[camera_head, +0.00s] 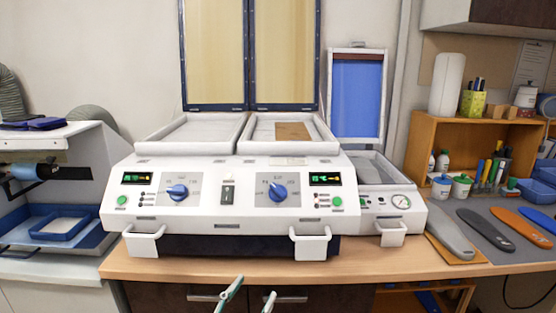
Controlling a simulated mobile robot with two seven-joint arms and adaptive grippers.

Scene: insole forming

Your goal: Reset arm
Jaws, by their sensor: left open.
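The fingertips of my left gripper (250,297) show at the bottom centre of the head view, in front of the table's front edge. They are apart, with nothing seen between them. The rest of that arm is below the picture. My right gripper is not in view. The white forming machine (228,217) stands on the wooden table (400,262), behind and above the fingertips. Its two framed lids (247,50) stand raised, and a brown piece (292,131) lies on its right bed.
A smaller white unit (385,205) with a gauge and a raised blue lid (356,95) adjoins on the right. Several insoles (485,229) lie on the grey surface beside a wooden shelf (419,120). Another machine (45,190) stands at the left. White handles (310,243) jut forward.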

